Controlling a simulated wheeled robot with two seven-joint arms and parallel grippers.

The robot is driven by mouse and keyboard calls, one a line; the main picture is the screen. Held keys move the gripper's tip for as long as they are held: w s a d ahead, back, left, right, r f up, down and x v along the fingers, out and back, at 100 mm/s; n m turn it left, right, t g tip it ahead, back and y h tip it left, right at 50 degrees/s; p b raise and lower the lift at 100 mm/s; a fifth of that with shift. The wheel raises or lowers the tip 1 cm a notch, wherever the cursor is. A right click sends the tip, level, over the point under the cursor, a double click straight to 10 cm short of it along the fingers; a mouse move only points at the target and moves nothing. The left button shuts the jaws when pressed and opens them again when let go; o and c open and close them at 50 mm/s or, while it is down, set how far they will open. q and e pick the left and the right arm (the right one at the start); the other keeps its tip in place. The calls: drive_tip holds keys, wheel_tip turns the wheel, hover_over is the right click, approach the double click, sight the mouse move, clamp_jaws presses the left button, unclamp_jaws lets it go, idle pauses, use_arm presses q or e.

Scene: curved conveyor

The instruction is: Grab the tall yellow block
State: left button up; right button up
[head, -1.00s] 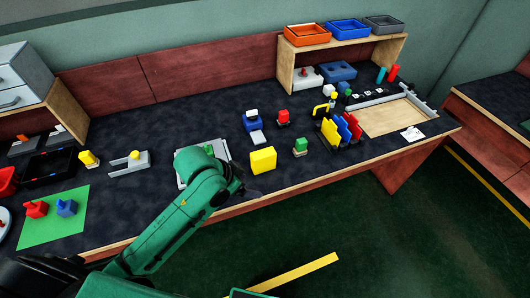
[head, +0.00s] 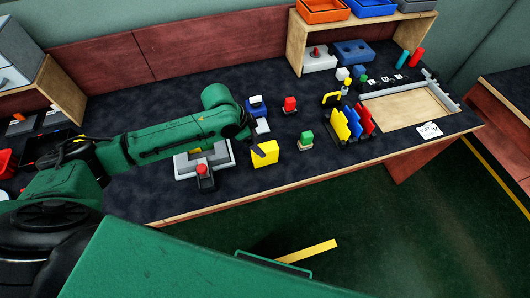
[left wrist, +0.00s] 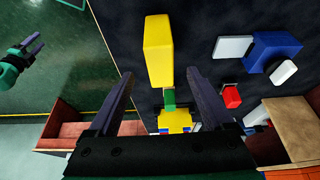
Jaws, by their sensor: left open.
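The tall yellow block (head: 265,154) stands on the dark tabletop near its front edge. My left gripper (head: 261,147) is at the block's upper left in the head view, and a dark finger overlaps part of the block. In the left wrist view, the yellow block (left wrist: 158,48) lies ahead, with its near end between the two tips of my open left gripper (left wrist: 160,74). No contact can be made out. My right gripper (left wrist: 31,45) shows small at the upper left of the left wrist view, over the green floor; its jaw state is unclear.
Blue, yellow and red upright panels (head: 354,122) are further right. A grey fixture with a red-topped piece (head: 205,176) is left.

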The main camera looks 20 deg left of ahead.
sight(264, 148)
use_arm(q)
drive_tip(key=p+x, duration=0.1)
drive_tip(key=x, duration=0.4)
drive_tip(key=shift+w+d, duration=0.1)
drive_tip(key=shift+d, duration=0.1)
clamp_jaws()
drive_tip(key=shift+r, duration=0.1)
